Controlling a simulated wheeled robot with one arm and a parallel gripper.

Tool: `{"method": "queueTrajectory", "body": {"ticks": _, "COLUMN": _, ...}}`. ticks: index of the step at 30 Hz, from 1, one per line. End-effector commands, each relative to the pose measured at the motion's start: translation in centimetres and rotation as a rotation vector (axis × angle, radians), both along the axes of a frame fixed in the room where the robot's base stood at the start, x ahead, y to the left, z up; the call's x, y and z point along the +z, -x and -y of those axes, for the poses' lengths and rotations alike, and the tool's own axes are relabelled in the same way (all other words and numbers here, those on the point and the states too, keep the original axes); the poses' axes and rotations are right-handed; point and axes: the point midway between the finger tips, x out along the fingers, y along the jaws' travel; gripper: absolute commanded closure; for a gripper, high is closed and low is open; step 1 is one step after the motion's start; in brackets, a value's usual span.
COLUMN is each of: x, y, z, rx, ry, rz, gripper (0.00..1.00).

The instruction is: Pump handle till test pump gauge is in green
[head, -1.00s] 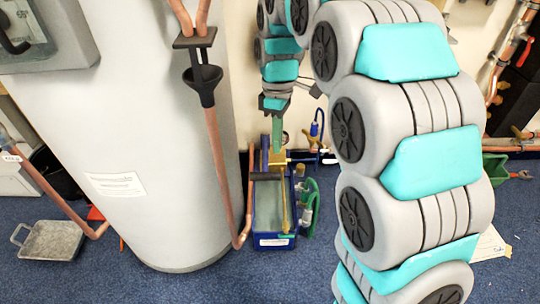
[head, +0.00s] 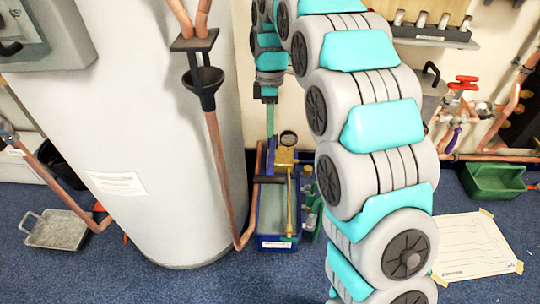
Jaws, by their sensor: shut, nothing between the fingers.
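The test pump is a blue tank (head: 276,241) on the floor, just right of the white cylinder. A brass block (head: 285,157) stands at its far end, with a small round gauge (head: 288,138) on top. The gauge dial is too small to read. The pump handle (head: 269,180) shows as a black horizontal grip across the tank. My gripper (head: 270,128) points down at the far side of the pump, left of the gauge. Its narrow green fingers are shut and empty. It appears apart from the handle's grip.
The large white cylinder (head: 150,140) stands close on the left, with a copper pipe and black funnel (head: 203,82) beside the pump. A green crate (head: 495,182), a taped paper sheet (head: 472,246) and red-valved pipework (head: 462,84) are right. A metal tray (head: 60,231) lies left.

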Motion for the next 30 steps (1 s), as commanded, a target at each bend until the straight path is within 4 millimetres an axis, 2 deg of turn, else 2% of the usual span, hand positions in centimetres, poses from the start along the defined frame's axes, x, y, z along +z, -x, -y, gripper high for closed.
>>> {"method": "queueTrajectory", "body": {"ticks": 7, "x": -2.7, "y": 0.6, "z": 0.0, "rx": -0.001, "ry": 0.001, "rz": -0.004, "gripper": 1.0}}
{"method": "queueTrajectory", "body": {"ticks": 21, "x": -11.3, "y": 2.4, "z": 0.0, "rx": 0.0, "ry": 0.003, "rz": -0.007, "gripper": 1.0}}
{"method": "queueTrajectory", "body": {"ticks": 25, "x": -12.7, "y": 2.6, "z": 0.0, "rx": -0.001, "ry": 0.002, "rz": -0.004, "gripper": 1.0}}
{"method": "queueTrajectory", "body": {"ticks": 30, "x": -13.5, "y": 2.7, "z": -0.1, "rx": -0.001, "ry": 0.001, "rz": -0.003, "gripper": 1.0}}
